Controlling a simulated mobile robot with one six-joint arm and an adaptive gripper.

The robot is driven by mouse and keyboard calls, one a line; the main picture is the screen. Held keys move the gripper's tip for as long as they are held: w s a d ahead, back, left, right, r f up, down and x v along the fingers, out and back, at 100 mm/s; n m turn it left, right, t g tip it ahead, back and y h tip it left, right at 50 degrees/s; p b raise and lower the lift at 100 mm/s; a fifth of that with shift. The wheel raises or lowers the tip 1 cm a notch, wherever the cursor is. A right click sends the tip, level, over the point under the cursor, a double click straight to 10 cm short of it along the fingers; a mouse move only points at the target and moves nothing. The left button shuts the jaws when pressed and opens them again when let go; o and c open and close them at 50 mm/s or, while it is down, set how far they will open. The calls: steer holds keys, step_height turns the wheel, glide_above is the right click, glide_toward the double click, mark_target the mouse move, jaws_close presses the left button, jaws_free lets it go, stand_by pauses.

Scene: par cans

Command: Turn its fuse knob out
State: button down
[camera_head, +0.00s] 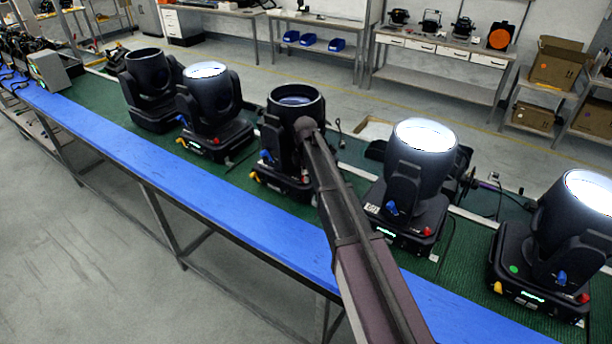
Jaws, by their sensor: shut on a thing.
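My arm reaches from the bottom edge up to the middle moving-head light (294,100); its rounded joint lies across the front of the light's head. My gripper is not visible; the arm hides what lies behind it. The middle light's lens looks dim. I cannot tell which part is the fuse knob. The right side of this base is hidden by my arm.
A lit light (207,100) stands to the left, with a dark one (150,80) beyond it. Lit lights (418,165) and (575,225) stand close on the right. All stand on a green-topped bench with a blue front strip (190,185). The floor (90,240) in front is clear.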

steer(key=shift+s+m, duration=0.1)
steer(key=shift+m, duration=0.4)
steer(key=c, duration=0.5)
jaws_free()
steer(key=shift+n, duration=0.4)
